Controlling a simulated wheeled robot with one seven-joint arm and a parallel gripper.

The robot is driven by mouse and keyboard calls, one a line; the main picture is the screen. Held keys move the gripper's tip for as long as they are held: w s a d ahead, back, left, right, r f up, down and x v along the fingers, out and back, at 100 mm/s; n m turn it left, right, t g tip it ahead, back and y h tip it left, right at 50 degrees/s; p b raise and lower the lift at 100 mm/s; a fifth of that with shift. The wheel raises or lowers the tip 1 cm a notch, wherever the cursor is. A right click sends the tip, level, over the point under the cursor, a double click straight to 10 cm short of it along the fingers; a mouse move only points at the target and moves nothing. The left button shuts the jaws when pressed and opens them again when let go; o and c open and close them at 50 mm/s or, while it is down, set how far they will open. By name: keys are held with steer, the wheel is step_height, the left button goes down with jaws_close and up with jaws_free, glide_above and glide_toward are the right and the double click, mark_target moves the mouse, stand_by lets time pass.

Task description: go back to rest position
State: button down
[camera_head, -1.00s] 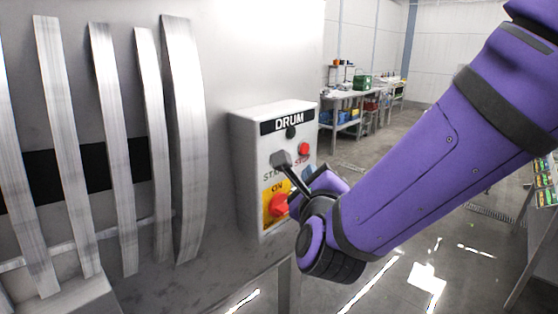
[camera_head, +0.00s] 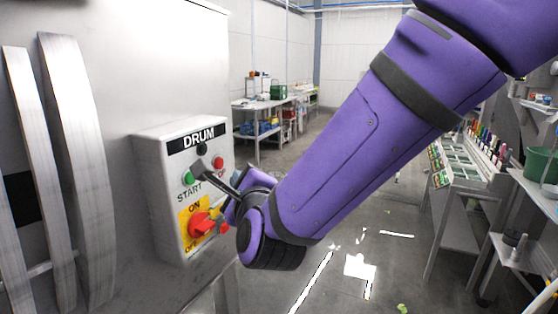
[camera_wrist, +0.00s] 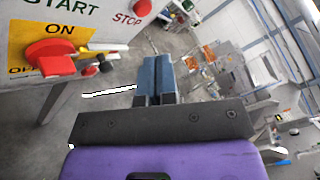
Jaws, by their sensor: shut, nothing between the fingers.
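My gripper (camera_wrist: 155,75) shows in the wrist view with its two blue fingers together and nothing between them. It is apart from the control box, in front of open floor. In the head view my purple forearm and wrist largely hide it, in front of the box's lower right side. The grey DRUM control box (camera_head: 150,165) has a green START button (camera_head: 188,179), a red STOP button (camera_head: 218,163) and a red rotary switch (camera_head: 200,225) on a yellow plate. The switch also shows in the wrist view (camera_wrist: 48,56).
The box is on a large metal machine (camera_head: 150,60) with curved slats at the left. A workbench (camera_head: 258,103) stands at the back. At the right are a sloped rack (camera_head: 455,165) and a green bucket (camera_head: 541,164). Open floor (camera_head: 385,225) lies between.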

steer(key=s+d+r+n+g+h, duration=0.1)
steer(key=d+r+n+g, duration=0.2)
steer(key=d+n, duration=0.55)
steer(key=d+r+n+g+h, duration=0.1)
steer(key=d+r+n+g, duration=0.2)
steer(key=d, duration=1)
steer(key=s+d+f+n+g+h, duration=0.2)
steer(key=s+d+n+g+h, duration=0.3)
steer(key=s+d, duration=1.3)
steer(key=d+n, duration=0.1)
steer(key=n, duration=0.2)
steer(key=shift+f, duration=0.2)
